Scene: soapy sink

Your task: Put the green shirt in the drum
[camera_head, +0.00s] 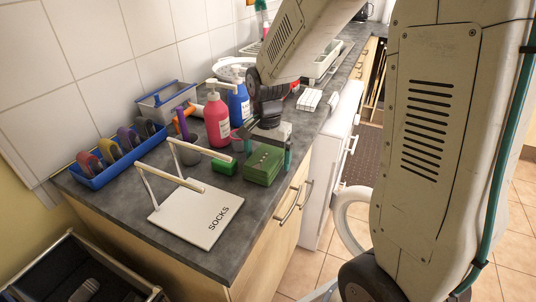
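A folded green bundle (263,164), which looks like the green shirt, lies on the grey counter near its front edge. My gripper (268,154) points down over it, with its fingers spread apart about as wide as the bundle. The teal right finger reaches down beside the bundle's right side. I cannot tell whether either finger touches it. The white washing machine (334,150) stands under the counter to the right. Its round door (350,222) hangs open, partly behind my arm. The inside of the drum is hidden.
A white board marked SOCKS (205,218) with upright bars stands left of the bundle. A small green block (224,166), a pink bottle (217,120) and a blue bottle (239,104) are close by. A blue tray (118,158) holds several brushes. A dark crate (75,275) is at lower left.

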